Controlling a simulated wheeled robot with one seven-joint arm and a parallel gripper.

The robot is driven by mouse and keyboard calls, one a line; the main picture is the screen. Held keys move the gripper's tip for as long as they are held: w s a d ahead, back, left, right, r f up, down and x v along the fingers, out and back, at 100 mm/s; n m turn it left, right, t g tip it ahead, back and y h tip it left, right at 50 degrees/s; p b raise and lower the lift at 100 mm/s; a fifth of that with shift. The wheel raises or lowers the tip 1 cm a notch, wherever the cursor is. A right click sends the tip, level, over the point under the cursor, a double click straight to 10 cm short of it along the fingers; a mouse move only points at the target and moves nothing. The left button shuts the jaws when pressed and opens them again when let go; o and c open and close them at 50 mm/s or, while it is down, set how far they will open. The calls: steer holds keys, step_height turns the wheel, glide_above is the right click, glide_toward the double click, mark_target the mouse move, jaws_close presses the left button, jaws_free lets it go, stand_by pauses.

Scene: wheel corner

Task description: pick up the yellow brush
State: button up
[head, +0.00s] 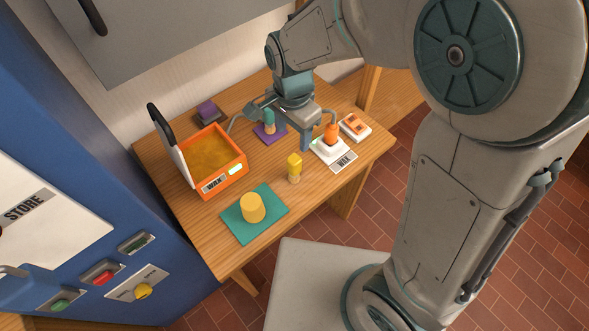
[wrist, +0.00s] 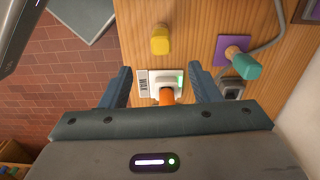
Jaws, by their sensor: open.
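The yellow brush (head: 294,169) stands upright on the wooden bench, with a yellow upper part and a paler lower part. In the wrist view, the yellow brush (wrist: 160,40) shows beyond my fingertips, near the top middle. My gripper (head: 318,134) is open above the bench, behind and to the right of the brush in the head view. In the wrist view, my gripper's (wrist: 160,74) fingers are spread, with a white device and an orange object in view between them. Nothing is seen held. I cannot tell their exact height above the device.
The white device (head: 325,153) carries an orange object (head: 331,132) near the gripper. A teal-topped piece (head: 269,120) stands on a purple mat. An open orange wax box (head: 241,170) is left of the brush. A yellow cylinder (head: 252,207) sits on a teal mat (head: 277,201).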

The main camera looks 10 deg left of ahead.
mark_target(294, 159)
step_height(294, 159, down, 9)
steer(key=shift+r, duration=0.2)
steer(key=shift+w+d+f+b, duration=0.1)
steer(key=shift+w+f+b, duration=0.05)
steer(key=shift+f, duration=1.15)
steer(key=shift+w+f+b, duration=0.1)
steer(key=shift+f+b, duration=0.05)
steer(key=shift+f, duration=1.15)
steer(key=c, duration=1.1)
